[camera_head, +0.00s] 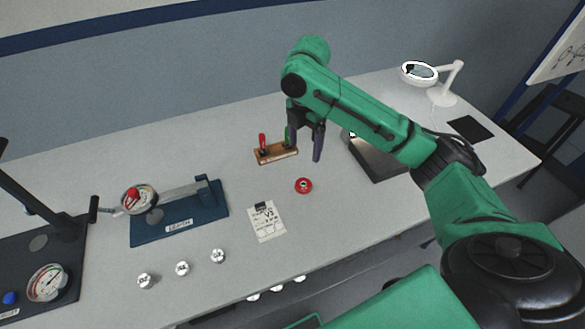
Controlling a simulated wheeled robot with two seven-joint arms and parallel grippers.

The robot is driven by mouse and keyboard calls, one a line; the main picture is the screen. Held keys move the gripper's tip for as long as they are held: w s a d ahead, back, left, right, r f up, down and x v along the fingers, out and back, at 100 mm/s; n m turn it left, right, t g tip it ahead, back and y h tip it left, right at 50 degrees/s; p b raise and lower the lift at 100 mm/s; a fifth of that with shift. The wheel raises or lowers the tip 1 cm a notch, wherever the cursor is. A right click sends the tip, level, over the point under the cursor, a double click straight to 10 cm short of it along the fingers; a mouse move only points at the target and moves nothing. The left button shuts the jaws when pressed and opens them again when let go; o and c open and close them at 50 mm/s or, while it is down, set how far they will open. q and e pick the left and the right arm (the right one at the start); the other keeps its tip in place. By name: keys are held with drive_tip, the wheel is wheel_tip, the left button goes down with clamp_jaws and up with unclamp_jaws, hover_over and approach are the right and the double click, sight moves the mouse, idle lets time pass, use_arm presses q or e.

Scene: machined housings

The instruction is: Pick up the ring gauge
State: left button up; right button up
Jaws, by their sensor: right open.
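The ring gauge, a small red ring with a dark hole (303,186), lies flat on the light grey bench near the middle of the view. My right gripper (306,153) hangs above the bench, behind the ring in the picture. Its two dark fingers point down, spread apart with nothing between them. It is apart from the ring. One finger partly covers a wooden block (276,154) that holds a red-handled and a green-handled piece. My left gripper is not in view.
A paper tag (266,222) lies left of the ring. A blue fixture with a dial (178,228) and several round white-topped parts (182,268) are further left. A dark plate (375,160) lies under my right arm; a lamp (442,94) stands behind. Bench around the ring is clear.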

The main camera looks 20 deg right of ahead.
wheel_tip(320, 180, down, 2)
drive_tip(key=p, duration=0.2)
approach(302, 179)
drive_tip(key=shift+s+a+f, duration=0.25)
drive_tip(key=shift+s+f, duration=0.7)
drive_tip(key=shift+s, duration=0.2)
drive_tip(key=f, duration=0.4)
drive_tip(key=w+f+p, duration=0.1)
drive_tip(key=shift+a+f, duration=0.15)
drive_tip(key=shift+f, duration=0.25)
drive_tip(key=shift+s+f, duration=0.1)
drive_tip(key=shift+f, duration=0.25)
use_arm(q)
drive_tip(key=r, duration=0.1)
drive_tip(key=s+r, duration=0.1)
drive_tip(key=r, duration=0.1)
use_arm(e)
clamp_jaws()
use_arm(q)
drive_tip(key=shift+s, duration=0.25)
use_arm(e)
drive_tip(key=shift+r, duration=0.1)
